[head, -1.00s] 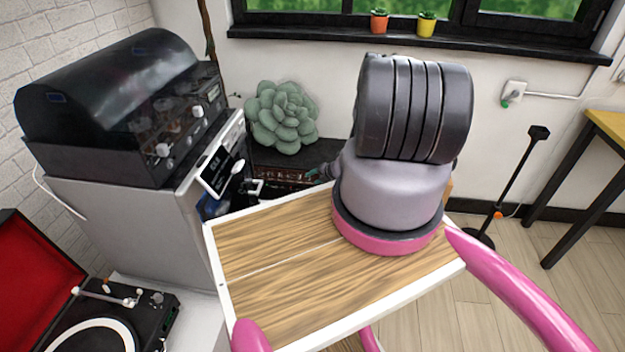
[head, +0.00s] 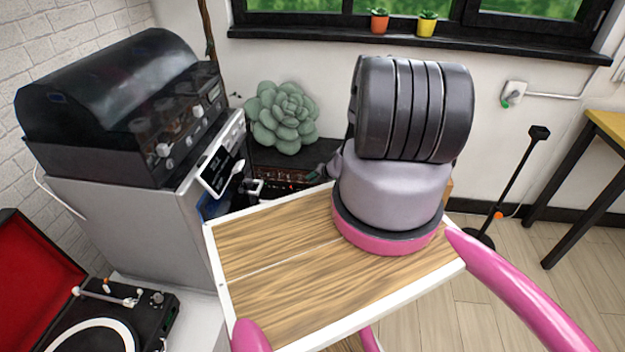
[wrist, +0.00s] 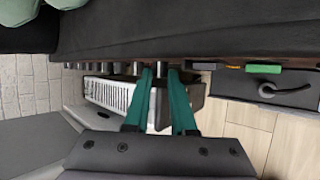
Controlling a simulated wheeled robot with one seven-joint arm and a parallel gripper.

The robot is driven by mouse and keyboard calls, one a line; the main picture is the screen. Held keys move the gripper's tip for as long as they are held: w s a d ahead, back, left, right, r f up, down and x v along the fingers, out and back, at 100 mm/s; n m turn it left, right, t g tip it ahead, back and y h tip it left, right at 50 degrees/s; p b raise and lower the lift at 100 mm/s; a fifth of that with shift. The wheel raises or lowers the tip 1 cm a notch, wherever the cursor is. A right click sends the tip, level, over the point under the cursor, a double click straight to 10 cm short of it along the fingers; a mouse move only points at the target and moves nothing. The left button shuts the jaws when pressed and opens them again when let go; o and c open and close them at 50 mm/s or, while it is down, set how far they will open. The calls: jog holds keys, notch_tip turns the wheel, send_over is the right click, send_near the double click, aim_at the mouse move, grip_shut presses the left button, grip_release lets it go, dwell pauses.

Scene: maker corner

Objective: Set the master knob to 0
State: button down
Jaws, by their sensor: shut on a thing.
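A dark unit with a reddish-brown front panel (head: 287,177) and a row of knobs stands against the wall. My gripper (wrist: 160,72) reaches its front. In the wrist view the two green fingers are closed on one silver knob (wrist: 161,69) of the row, with other knobs to its left. I cannot read labels, so which knob is the master and its setting cannot be told. In the head view my arm hides most of the gripper and the right of the panel.
A grey-green succulent (head: 283,117) sits on the unit. Left are a grey cabinet (head: 130,235) with a dark-lidded machine (head: 120,105) on it and an open record player (head: 125,300).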

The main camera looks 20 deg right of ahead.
jog(key=shift+w+a+n+g+h, duration=0.3)
jog(key=shift+a+n+g+h, duration=0.2)
jog(key=shift+g+h, duration=1.15)
jog(key=shift+w+a+n+g+h, duration=0.3)
jog(key=shift+a+n+g+h, duration=0.5)
jog(key=shift+h, duration=1.4)
jog(key=shift+w+a+n+g+h, duration=0.1)
jog(key=shift+w+n+g+h, duration=0.25)
jog(key=shift+g+h, duration=1.4)
jog(key=shift+s+h, duration=0.1)
jog(key=shift+h, duration=0.2)
jog(key=c, duration=0.8)
grip_release()
jog(key=shift+o, duration=0.2)
